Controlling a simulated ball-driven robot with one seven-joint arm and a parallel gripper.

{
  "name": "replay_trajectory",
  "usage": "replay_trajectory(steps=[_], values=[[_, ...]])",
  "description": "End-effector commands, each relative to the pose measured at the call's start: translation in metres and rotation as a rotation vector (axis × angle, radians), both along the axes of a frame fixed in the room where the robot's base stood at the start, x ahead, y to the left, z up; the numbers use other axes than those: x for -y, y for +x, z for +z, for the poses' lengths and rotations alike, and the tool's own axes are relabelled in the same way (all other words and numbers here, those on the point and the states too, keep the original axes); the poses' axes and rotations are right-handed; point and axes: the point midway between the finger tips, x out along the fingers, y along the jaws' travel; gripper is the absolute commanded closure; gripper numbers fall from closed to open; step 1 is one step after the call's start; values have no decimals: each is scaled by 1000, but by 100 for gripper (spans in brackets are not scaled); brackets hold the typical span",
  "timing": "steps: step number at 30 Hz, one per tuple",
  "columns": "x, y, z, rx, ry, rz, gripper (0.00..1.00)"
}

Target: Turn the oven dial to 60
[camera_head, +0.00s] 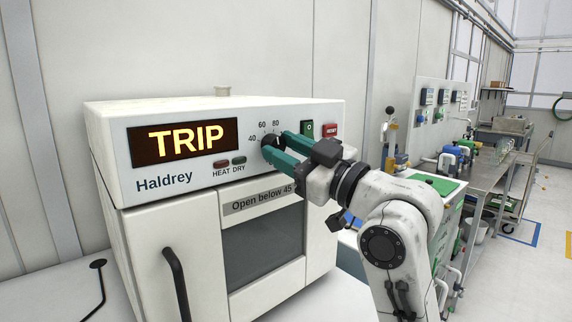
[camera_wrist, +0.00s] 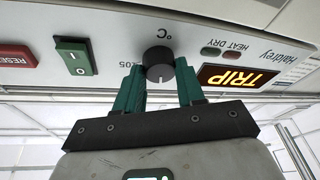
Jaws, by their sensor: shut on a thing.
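The oven (camera_head: 150,190) has a round black dial (camera_head: 268,141) on its front panel, with 40, 60 and 80 printed around its upper left side. My gripper (camera_head: 277,146) has its green fingers closed around the dial from the right and front. The upside-down wrist view shows the dial (camera_wrist: 158,60) between the two fingertips (camera_wrist: 160,74). A pale pointer mark shows on the dial's face there, but I cannot read which number it meets. The fingers hide part of the scale. The oven display (camera_head: 186,142) reads TRIP.
Right of the dial are a green rocker switch (camera_head: 307,129) and a red RESET button (camera_head: 330,130). HEAT and DRY lamps sit left of it, looking dark. The oven door, with a black handle (camera_head: 176,283), is shut below. A bench with equipment stands at the right.

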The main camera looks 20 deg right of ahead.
Motion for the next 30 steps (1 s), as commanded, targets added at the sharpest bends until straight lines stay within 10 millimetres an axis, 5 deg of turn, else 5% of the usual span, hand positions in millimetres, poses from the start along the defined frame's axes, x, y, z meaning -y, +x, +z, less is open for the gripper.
replay_trajectory(steps=[28, 29, 30], values=[[0, 1, -1, 54, -184, 2, 92], [0, 1, -1, 55, -184, 2, 59], [-1, 1, -1, 55, -184, 2, 55]])
